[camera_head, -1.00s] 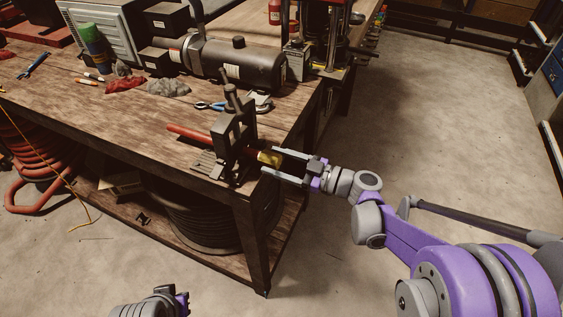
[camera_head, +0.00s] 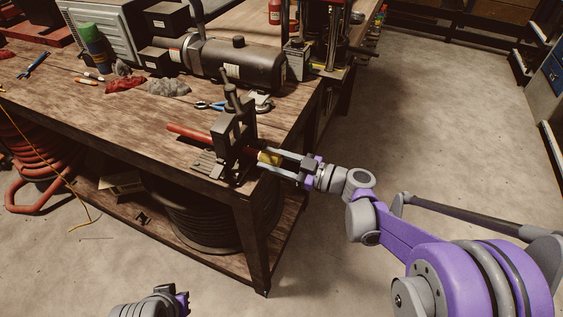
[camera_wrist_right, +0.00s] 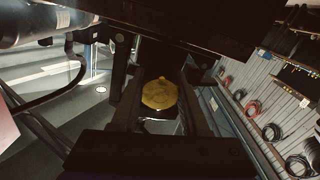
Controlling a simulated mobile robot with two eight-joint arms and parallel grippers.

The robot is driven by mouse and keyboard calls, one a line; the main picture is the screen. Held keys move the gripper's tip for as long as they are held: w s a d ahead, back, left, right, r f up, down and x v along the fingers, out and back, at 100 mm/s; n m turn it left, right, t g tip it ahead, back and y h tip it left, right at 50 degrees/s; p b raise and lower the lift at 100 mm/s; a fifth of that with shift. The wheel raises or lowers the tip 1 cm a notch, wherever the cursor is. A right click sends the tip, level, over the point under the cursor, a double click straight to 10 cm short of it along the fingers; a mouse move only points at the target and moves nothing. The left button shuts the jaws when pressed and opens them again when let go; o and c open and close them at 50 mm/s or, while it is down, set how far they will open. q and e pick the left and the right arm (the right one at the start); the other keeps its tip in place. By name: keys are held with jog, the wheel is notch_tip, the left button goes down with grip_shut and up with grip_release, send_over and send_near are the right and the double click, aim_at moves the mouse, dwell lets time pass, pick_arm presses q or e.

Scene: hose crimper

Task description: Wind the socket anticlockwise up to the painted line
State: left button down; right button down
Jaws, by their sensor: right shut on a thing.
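The socket (camera_head: 270,158) is a brass-yellow piece at the near end of a red hose (camera_head: 188,133). The hose passes through a dark upright clamp (camera_head: 233,140) at the table corner. My right gripper (camera_head: 279,160) is shut on the socket, with a finger on either side. In the right wrist view the socket's round yellow end (camera_wrist_right: 159,94) sits between the fingers. I cannot make out the painted line. My left gripper (camera_head: 181,303) is at the bottom edge of the head view, with its fingers not clearly shown.
The wooden workbench (camera_head: 110,130) holds a dark tank (camera_head: 250,65), blue-handled pliers (camera_head: 208,105), and red and grey rags (camera_head: 168,87) behind the clamp. A coiled hose (camera_head: 200,225) lies on the shelf below. The floor to the right is clear.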

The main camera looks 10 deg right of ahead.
jog(key=n, duration=0.6)
jog(key=shift+n, duration=0.4)
jog(key=c, duration=0.6)
grip_release()
jog(key=shift+o, duration=0.2)
jog(key=shift+v, duration=2.5)
